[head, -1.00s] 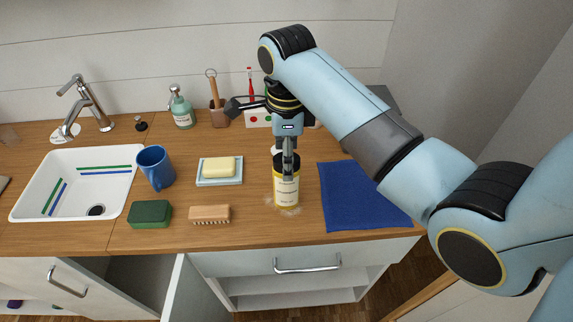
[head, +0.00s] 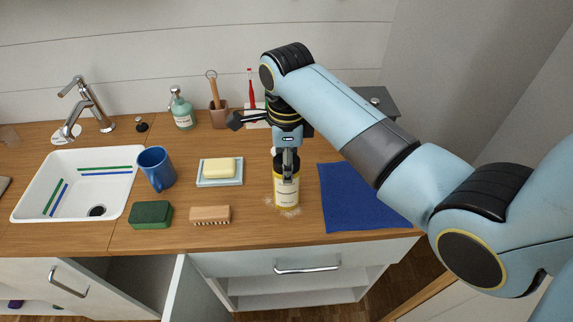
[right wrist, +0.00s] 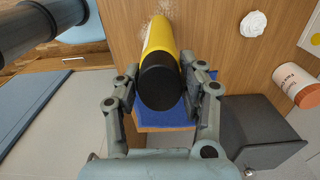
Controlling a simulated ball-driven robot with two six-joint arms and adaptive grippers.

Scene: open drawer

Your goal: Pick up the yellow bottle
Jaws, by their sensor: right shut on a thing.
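The yellow bottle (head: 286,190), with a black top and a pale label, stands upright on the wooden counter. It also shows in the right wrist view (right wrist: 160,38), its black cap between the fingers. My right gripper (head: 287,163) points down over the bottle and is shut on its upper part; it also shows in the right wrist view (right wrist: 161,88). I cannot tell whether the bottle's base is clear of the counter. My left gripper is not in view.
A blue cloth (head: 362,196) lies right of the bottle. A soap dish (head: 220,182), a wooden brush (head: 210,215), a green sponge (head: 150,214) and a blue mug (head: 157,167) stand to the left, beside the sink (head: 75,205). An open drawer (head: 290,292) is below the counter.

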